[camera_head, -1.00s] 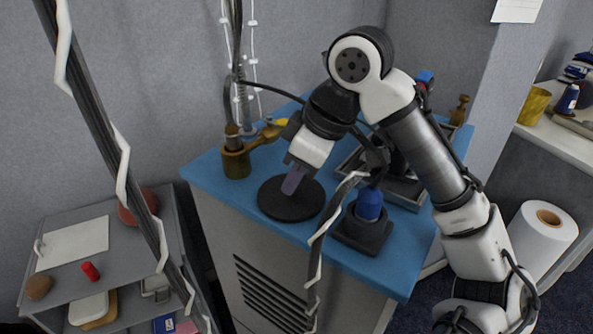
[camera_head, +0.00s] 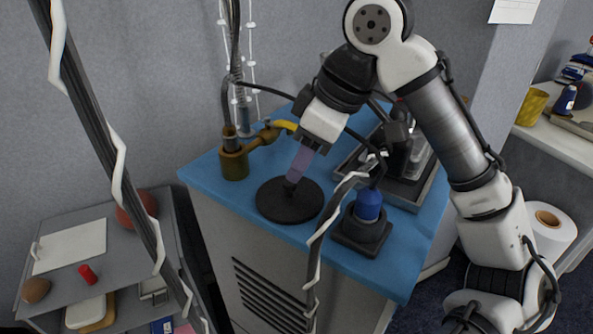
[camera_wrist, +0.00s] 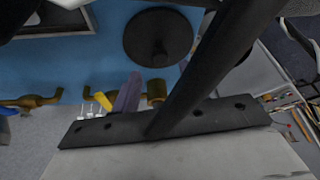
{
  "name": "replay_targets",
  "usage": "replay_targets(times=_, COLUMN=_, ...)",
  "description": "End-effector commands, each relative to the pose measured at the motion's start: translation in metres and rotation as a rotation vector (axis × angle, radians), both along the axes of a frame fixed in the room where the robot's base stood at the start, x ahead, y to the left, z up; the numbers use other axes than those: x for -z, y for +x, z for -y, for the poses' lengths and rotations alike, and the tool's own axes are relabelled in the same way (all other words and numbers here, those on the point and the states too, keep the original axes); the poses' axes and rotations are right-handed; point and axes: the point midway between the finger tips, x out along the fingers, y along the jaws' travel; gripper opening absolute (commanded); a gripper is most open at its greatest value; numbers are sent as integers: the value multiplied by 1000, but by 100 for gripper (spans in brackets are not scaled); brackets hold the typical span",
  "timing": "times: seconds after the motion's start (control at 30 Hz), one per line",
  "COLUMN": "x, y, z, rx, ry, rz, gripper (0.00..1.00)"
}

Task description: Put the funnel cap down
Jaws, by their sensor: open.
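The funnel cap (camera_head: 290,208), a round black disc with a small upright knob in its middle, lies flat on the blue tabletop (camera_head: 207,174). In the wrist view the same black disc (camera_wrist: 145,48) shows at the top, knob towards the camera. My gripper (camera_head: 296,174), with purple fingers, is open and empty just above the knob. In the head view the fingertips look close to the knob; I cannot tell whether they still touch it. The wrist view shows one purple finger (camera_wrist: 128,93) apart from the disc.
A brass valve with a yellow handle (camera_head: 234,162) stands left of the cap. A blue-topped bottle in a dark holder (camera_head: 368,205) stands to its right. A grey tray (camera_head: 408,196) with equipment is behind that. A dark post with white wrapping crosses the left foreground.

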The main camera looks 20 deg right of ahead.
Motion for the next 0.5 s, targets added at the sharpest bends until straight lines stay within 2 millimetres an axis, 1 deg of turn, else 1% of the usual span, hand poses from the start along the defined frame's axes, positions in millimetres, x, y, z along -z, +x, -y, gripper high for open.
replay_targets(times=0.03, x=-11, y=-3, z=4, rx=5, ry=-4, rz=1, gripper=44)
replay_targets(times=0.1, x=-24, y=-7, z=7, rx=4, ry=-3, rz=0, gripper=44)
replay_targets(times=0.3, x=-54, y=-15, z=16, rx=3, ry=-2, rz=1, gripper=44)
replay_targets(times=0.4, x=-64, y=-18, z=19, rx=3, ry=-1, rz=0, gripper=44)
replay_targets(times=0.5, x=-68, y=-19, z=21, rx=0, ry=0, rz=0, gripper=44)
